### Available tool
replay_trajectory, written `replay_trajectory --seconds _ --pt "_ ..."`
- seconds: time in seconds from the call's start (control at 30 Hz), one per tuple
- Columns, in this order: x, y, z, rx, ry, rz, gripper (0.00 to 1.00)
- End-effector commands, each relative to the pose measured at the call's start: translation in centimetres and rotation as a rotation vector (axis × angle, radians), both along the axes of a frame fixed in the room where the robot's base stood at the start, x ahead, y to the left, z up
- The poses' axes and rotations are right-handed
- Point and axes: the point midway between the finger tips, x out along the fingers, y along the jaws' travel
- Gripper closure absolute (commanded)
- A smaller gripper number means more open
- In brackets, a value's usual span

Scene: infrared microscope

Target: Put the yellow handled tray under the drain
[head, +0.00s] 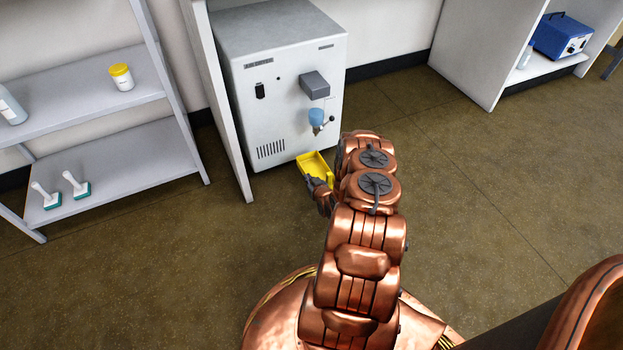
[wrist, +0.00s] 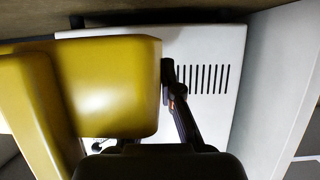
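The yellow tray (head: 311,164) is low in front of the machine in the head view. In the wrist view the yellow tray (wrist: 105,85) fills the left side, close to the camera. My gripper (head: 319,184) is at the tray's near side. In the wrist view one dark finger of my gripper (wrist: 166,78) lies against the tray's right edge and slants inward; the other finger is hidden behind the tray. The gripper appears shut on the tray. The drain with a blue cup-like part (head: 316,117) is on the machine's front, above the tray. I cannot tell whether the tray touches the floor.
The grey machine (head: 265,95) stands on the floor against the wall. A white panel (head: 222,100) stands left of it. A shelf (head: 100,105) at the left holds a yellow-lidded jar (head: 121,78). A blue device (head: 562,37) sits at the far right. Floor at the right is clear.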

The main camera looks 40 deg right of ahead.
Motion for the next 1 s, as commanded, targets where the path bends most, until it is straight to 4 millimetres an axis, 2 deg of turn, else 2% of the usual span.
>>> replay_trajectory --seconds 0.1,0.3,0.53,0.7,0.8,1.0 --pt "1.2 -1.8 -0.4 -0.003 -0.004 0.003 1.00" --pt "2.3 -3.5 -0.5 -0.001 -0.003 0.003 1.00" --pt "2.7 -4.3 -0.6 0.000 0.001 0.004 1.00" --pt "2.8 -4.3 -3.1 0.000 -0.001 0.004 1.00" --pt "2.7 -4.4 -4.0 0.001 -0.001 0.003 1.00" --pt "2.8 -4.3 -3.9 0.000 -0.001 0.004 1.00"
